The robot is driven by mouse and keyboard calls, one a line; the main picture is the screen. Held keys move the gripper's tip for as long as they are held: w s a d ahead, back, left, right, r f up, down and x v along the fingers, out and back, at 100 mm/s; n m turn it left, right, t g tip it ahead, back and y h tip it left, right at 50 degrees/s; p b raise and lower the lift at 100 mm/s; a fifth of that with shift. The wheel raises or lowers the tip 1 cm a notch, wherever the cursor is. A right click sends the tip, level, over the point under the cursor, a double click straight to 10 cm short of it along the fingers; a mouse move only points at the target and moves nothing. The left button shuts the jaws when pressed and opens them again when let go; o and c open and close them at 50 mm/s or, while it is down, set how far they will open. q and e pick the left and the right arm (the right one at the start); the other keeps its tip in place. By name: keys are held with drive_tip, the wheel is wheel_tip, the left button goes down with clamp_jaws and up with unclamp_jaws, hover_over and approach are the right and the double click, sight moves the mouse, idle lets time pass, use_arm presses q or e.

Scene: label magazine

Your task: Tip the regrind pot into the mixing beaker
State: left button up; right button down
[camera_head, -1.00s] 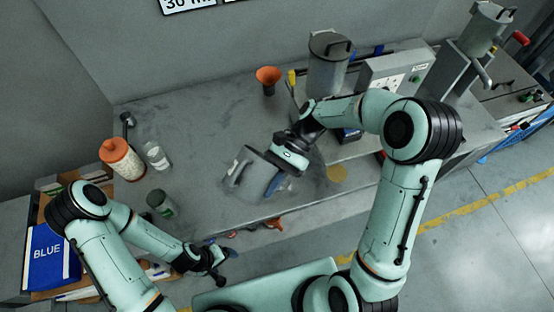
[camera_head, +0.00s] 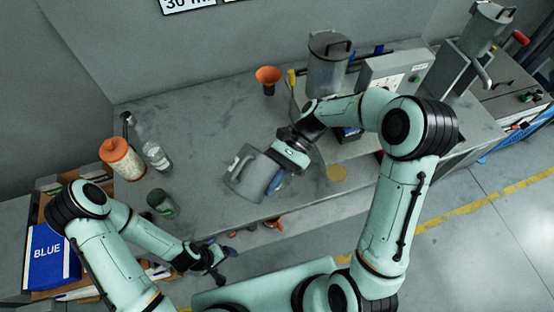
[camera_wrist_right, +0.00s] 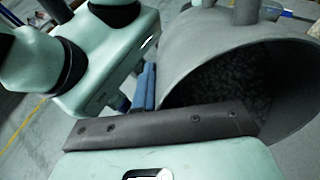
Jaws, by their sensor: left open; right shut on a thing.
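A grey pot with a side handle (camera_head: 240,172), which I take for the regrind pot, is at my right gripper (camera_head: 275,177) over the front middle of the bench. The right gripper is shut on it. In the right wrist view, the grey pot (camera_wrist_right: 225,45) shows its wide mouth with dark granules inside. A small clear vessel with green on it (camera_head: 161,202) stands at the front left; I cannot tell whether it is the mixing beaker. The pot is well to its right. My left gripper (camera_head: 222,265) is open and empty at the bench's front edge.
A clear bottle (camera_head: 155,152) and an orange-lidded jar (camera_head: 121,158) stand at the left. An orange funnel (camera_head: 268,76) and a lidded grey canister (camera_head: 328,65) stand at the back. A grey control box (camera_head: 395,72) is at the right. The bench (camera_head: 200,130) is clear in its middle.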

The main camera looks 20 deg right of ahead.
drive_tip(key=shift+w+r, duration=0.1)
drive_tip(key=shift+w, duration=0.1)
drive_tip(key=shift+s+r+y, duration=0.1)
drive_tip(key=shift+y, duration=0.2)
drive_tip(key=shift+d, duration=0.1)
drive_tip(key=shift+r, duration=0.1)
idle(0.4)
idle(0.5)
